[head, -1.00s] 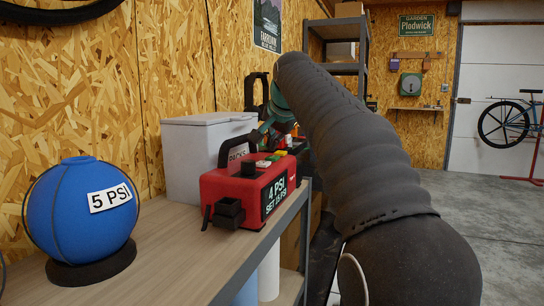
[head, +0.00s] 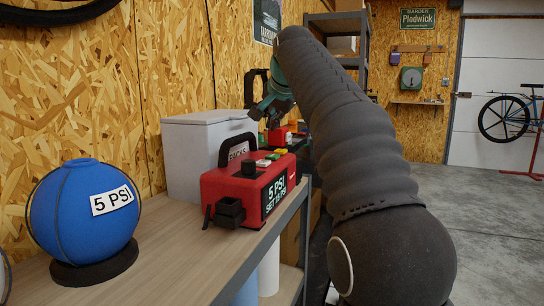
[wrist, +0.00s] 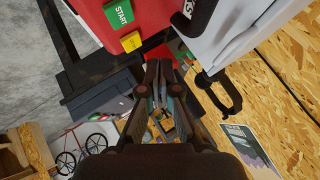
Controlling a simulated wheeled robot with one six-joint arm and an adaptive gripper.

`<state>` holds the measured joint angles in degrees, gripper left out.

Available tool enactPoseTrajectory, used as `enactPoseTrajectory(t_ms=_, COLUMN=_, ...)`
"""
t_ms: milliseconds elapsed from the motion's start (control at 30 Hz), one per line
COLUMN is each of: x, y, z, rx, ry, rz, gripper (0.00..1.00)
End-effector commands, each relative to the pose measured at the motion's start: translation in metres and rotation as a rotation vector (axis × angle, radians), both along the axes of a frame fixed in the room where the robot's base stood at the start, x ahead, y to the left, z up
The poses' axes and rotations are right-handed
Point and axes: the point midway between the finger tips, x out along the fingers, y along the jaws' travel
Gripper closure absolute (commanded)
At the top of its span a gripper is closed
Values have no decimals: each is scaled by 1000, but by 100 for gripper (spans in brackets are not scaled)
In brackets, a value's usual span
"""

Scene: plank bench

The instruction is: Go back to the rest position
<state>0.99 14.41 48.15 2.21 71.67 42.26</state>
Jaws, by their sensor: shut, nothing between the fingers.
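My gripper (head: 262,112) is shut and empty. In the head view it hangs in the air above the far end of the red inflator box (head: 222,186), apart from it. In the wrist view its fingertips (wrist: 157,68) meet with nothing between them. The inflator's display reads 5 PSI, with a smaller set line below. Its green START button (wrist: 120,13) and yellow button (wrist: 131,41) show in the wrist view. A blue ball (head: 80,225) labelled 5 PSI sits on a dark ring at the left of the bench.
A pale grey box (head: 190,150) stands behind the inflator against the chipboard wall. The plank bench (head: 165,240) is bare in front of it. Grey shelving (head: 340,60) stands at the back. The floor (head: 480,230) to the right is open, with a bicycle (head: 505,115) beyond.

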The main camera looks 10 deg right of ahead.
Motion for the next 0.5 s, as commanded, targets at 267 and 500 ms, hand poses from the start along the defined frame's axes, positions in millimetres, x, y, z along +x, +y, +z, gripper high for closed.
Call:
enactPoseTrajectory(t_ms=267, x=-6, y=0, z=-1, rx=-8, ry=4, rz=8, gripper=100)
enactPoseTrajectory(t_ms=500, x=-54, y=1, z=-23, rx=-83, ry=45, rz=78, gripper=100)
